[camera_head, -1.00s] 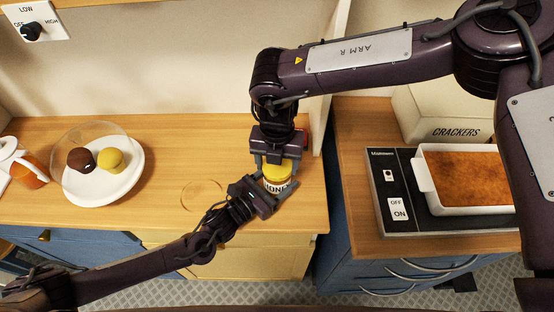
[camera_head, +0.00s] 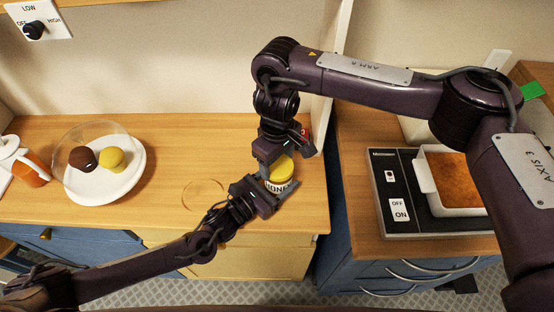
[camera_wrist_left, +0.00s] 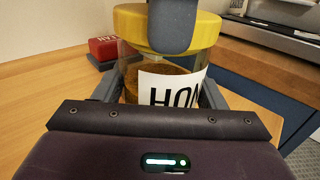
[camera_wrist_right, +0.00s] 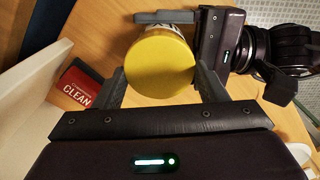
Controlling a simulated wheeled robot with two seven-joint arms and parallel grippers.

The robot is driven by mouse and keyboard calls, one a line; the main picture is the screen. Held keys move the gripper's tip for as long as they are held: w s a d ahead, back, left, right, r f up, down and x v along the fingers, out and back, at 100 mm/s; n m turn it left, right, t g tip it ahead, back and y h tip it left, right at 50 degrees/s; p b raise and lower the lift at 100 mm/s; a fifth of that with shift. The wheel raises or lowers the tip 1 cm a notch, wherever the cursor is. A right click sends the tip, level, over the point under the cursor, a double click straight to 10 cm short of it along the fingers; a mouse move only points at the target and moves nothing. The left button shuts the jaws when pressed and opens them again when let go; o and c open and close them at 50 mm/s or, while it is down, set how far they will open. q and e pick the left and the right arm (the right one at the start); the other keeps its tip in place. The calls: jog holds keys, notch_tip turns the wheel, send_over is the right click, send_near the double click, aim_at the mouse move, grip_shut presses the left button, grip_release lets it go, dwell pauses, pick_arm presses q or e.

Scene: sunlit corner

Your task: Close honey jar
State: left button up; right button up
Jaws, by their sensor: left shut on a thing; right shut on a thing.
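The honey jar (camera_head: 279,184) stands on the wooden counter, with a white label and amber honey inside. Its yellow lid (camera_head: 281,168) is on top of the jar; whether it is fully tight I cannot tell. My left gripper (camera_head: 277,195) is shut around the jar's body, one finger on each side, as the left wrist view (camera_wrist_left: 165,90) shows. My right gripper (camera_head: 282,160) is above the jar, shut on the lid's rim. In the right wrist view the lid (camera_wrist_right: 160,68) sits between its two fingers.
A white plate (camera_head: 125,190) with a brown and a yellow ball under a clear dome is at the left. A red box marked CLEAN (camera_wrist_right: 82,90) lies behind the jar. A baking dish (camera_head: 426,172) sits on an appliance at the right. The counter's middle is clear.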

jog(key=m, duration=0.7)
jog(key=shift+w+d, duration=0.1)
jog(key=m, duration=0.6)
jog(key=shift+w+d, duration=0.1)
jog(key=shift+d, duration=0.05)
jog(key=o, duration=1)
jog(key=shift+c, duration=0.2)
jog(key=shift+c, duration=0.4)
